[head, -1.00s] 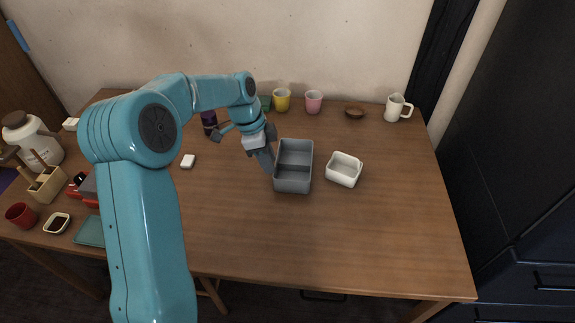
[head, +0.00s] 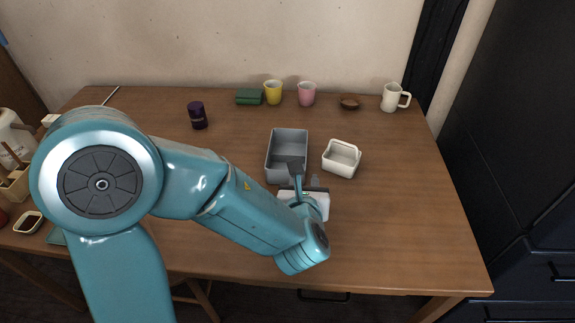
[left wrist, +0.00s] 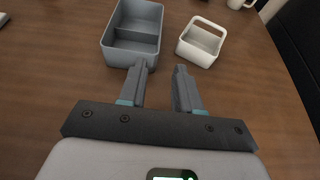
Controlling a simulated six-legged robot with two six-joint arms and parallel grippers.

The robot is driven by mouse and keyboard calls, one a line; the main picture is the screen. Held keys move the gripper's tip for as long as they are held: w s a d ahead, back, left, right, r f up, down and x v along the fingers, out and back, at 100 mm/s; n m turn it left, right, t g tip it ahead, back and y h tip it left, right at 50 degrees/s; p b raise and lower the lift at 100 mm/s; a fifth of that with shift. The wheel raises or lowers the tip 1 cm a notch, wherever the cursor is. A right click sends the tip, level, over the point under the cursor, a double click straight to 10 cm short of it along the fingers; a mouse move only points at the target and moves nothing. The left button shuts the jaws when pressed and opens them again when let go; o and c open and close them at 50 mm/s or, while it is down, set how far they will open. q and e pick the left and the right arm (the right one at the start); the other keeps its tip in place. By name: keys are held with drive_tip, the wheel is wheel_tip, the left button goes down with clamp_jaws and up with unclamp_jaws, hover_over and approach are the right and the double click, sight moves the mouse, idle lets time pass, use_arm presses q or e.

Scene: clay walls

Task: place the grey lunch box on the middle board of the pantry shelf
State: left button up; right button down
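The grey lunch box (head: 287,142) is an open, divided tray standing on the wooden table, left of a small white basket. It also shows at the top of the left wrist view (left wrist: 118,54). My left gripper (head: 305,177) is at the box's near right corner. In the left wrist view its two fingers (left wrist: 159,67) are apart with nothing between them. The left fingertip overlaps the box's near corner in the picture; I cannot tell whether they touch. My right gripper is not in view. No pantry shelf shows.
The white basket (head: 341,158) stands close to the right of the box. A purple jar (head: 198,116), green block (head: 248,97), yellow cup (head: 273,92), pink cup (head: 307,94), brown bowl (head: 349,103) and white mug (head: 391,98) stand farther back. The table's right side is clear.

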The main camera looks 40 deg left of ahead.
sight(288, 156)
use_arm(q)
drive_tip(key=x, duration=1.6)
drive_tip(key=shift+w+f+b, duration=0.1)
drive_tip(key=shift+b, duration=0.25)
drive_tip(key=shift+d, duration=0.1)
clamp_jaws()
